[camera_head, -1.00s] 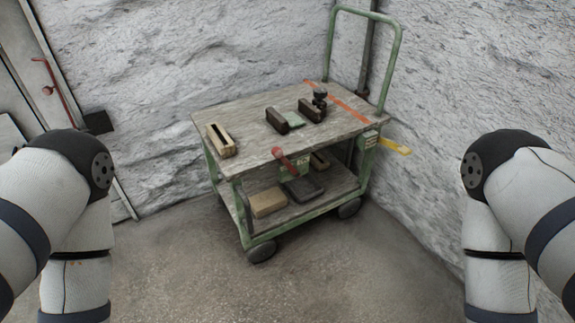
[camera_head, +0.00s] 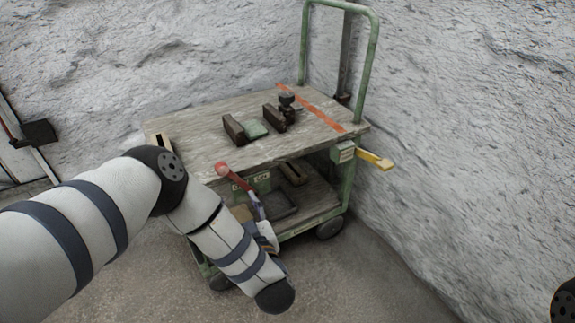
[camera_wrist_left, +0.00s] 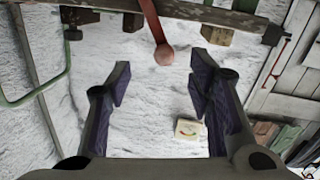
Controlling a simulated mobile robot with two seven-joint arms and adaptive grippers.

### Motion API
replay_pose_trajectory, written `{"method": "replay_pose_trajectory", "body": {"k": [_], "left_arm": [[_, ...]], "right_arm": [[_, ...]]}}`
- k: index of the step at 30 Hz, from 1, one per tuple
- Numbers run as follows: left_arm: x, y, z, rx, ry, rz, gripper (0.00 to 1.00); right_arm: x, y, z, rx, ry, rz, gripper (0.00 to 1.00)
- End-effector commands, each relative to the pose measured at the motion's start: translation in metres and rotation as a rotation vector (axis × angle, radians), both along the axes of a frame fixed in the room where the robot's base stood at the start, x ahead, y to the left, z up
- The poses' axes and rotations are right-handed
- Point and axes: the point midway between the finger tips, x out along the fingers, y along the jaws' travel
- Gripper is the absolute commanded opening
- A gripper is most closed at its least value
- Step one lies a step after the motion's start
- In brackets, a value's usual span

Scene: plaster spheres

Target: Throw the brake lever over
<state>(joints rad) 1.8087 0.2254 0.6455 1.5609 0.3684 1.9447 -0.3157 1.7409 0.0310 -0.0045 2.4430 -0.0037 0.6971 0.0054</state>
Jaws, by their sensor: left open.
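A red lever with a round red knob (camera_head: 221,168) sticks out from the front edge of the cart (camera_head: 200,115), at a small green labelled plate (camera_head: 259,179). A yellow lever (camera_head: 376,160) sticks out at the cart's right end, from another labelled box. My left gripper (camera_head: 258,210) is in front of the cart, below and right of the red knob, partly hidden by my arm. In the left wrist view, its two fingers (camera_wrist_left: 160,76) are wide apart and empty; the red knob (camera_wrist_left: 164,55) shows between and beyond their tips, with no visible contact. My right gripper is out of view.
A dark tray (camera_head: 280,206) lies on the lower shelf. A green push handle (camera_head: 372,50) rises at the back right. Rough white walls stand behind and right.

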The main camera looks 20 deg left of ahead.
Motion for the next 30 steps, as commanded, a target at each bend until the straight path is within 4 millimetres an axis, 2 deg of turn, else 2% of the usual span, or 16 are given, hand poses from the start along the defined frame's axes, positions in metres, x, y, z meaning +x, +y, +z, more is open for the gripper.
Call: {"method": "replay_pose_trajectory", "body": {"k": [4, 8, 12, 18, 22, 30], "left_arm": [[0.005, 0.018, 0.006, 0.034, -0.042, 0.079, 0.48], [0.020, 0.035, 0.002, 0.031, -0.045, 0.079, 0.48], [0.048, 0.061, 0.012, 0.034, -0.052, 0.075, 0.48], [0.076, 0.089, 0.013, 0.032, -0.051, 0.071, 0.48], [0.085, 0.097, 0.014, 0.033, -0.050, 0.068, 0.48], [0.086, 0.098, 0.014, 0.032, -0.050, 0.067, 0.48]], "right_arm": [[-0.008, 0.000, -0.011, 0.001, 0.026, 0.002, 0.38], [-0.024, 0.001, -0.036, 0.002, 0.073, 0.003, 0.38], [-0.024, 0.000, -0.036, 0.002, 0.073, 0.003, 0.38], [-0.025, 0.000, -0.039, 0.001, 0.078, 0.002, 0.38], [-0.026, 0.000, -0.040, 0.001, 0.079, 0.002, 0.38], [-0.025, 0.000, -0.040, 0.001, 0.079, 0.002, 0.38]]}}
